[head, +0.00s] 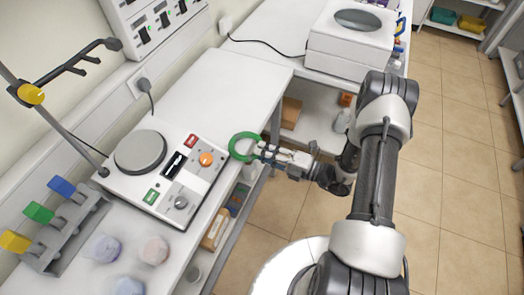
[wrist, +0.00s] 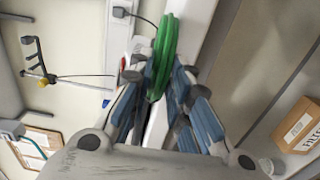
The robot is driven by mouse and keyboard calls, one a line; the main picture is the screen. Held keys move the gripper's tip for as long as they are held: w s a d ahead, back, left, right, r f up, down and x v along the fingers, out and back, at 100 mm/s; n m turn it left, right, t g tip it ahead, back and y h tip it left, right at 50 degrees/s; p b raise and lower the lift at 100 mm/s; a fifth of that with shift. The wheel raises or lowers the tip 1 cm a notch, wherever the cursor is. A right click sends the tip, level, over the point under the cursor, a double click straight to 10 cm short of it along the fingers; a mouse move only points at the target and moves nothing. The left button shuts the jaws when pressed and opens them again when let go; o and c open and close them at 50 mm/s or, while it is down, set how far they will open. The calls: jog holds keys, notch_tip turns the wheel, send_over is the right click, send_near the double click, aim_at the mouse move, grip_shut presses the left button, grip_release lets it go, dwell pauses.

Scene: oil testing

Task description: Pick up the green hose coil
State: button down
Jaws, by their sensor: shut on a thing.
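The green hose coil (head: 240,146) is a bright green ring at the right edge of the bench, beside the hot plate unit. My gripper (head: 262,151) reaches it from the right and is shut on the near side of the ring. In the wrist view the coil (wrist: 163,52) shows edge-on, upright in that picture, between the blue-padded fingers of my gripper (wrist: 160,88). I cannot tell for sure whether the coil touches the bench top.
The hot plate unit (head: 140,185) with an orange knob stands just left of the coil. Several pale jars (head: 103,248) and a rack with coloured blocks (head: 65,222) are at the lower left. A white instrument (head: 350,45) stands at the back. The bench top (head: 215,85) behind the coil is clear.

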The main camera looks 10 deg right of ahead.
notch_tip(320, 180, up, 3)
jog(key=shift+f+p, duration=0.2)
jog(key=shift+p, duration=0.8)
jog(key=s+d+r+p, duration=0.3)
jog(key=s+d+r, duration=0.2)
jog(key=s+d, duration=0.3)
jog(key=d, duration=0.3)
jog(key=shift+d+p, duration=0.15)
jog(key=shift+p, duration=0.15)
jog(key=shift+s, duration=0.1)
